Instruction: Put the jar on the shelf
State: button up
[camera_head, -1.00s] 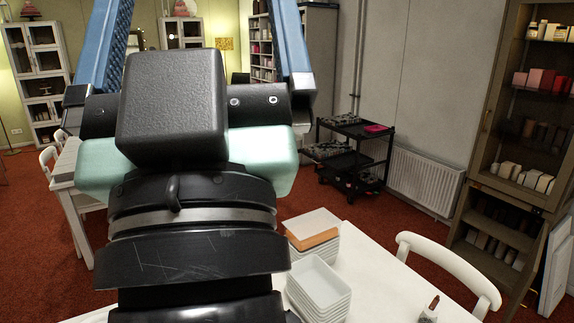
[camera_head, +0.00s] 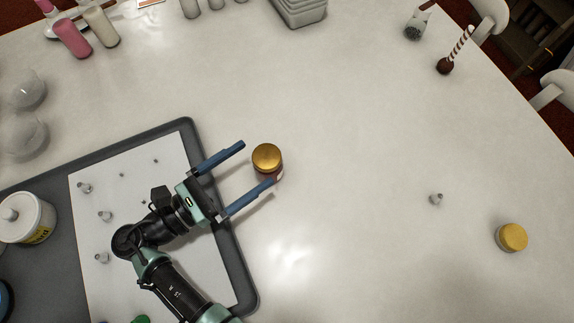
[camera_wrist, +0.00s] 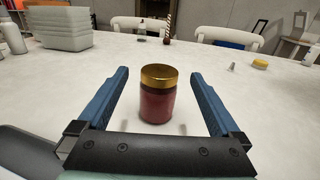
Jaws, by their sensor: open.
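A jar (camera_head: 267,158) with a gold lid stands upright on the white table (camera_head: 360,150). In the wrist view the jar (camera_wrist: 157,98) shows dark red contents, near the centre. My gripper (camera_head: 262,160) is open, with its two blue fingers pointing toward the jar. The jar is at the fingertips, between them. The wrist view shows a gap on each side of it. No shelf is clearly in view now.
A dark-rimmed tray (camera_head: 188,150) with a white sheet lies under my arm. Stacked white containers (camera_head: 298,10), a pink bottle (camera_head: 72,38) and a cream bottle (camera_head: 101,25) stand at the back. A striped stick (camera_head: 455,50) is at the back right. The table centre is clear.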

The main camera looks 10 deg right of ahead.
aim_at(278, 151)
jog(key=shift+w+a+f+b, duration=0.2)
jog(key=shift+w+f+b, duration=0.1)
jog(key=shift+f, duration=0.4)
jog(key=x, duration=0.2)
jog(key=b+x, duration=0.1)
jog(key=x, duration=0.1)
jog(key=b+x, duration=0.1)
jog(key=x, duration=0.2)
jog(key=shift+s+d+f, duration=0.15)
jog(key=shift+s+d, duration=0.05)
jog(key=shift+s, duration=0.1)
jog(key=shift+w+d, duration=0.1)
jog(key=shift+d, duration=0.05)
grip_shut()
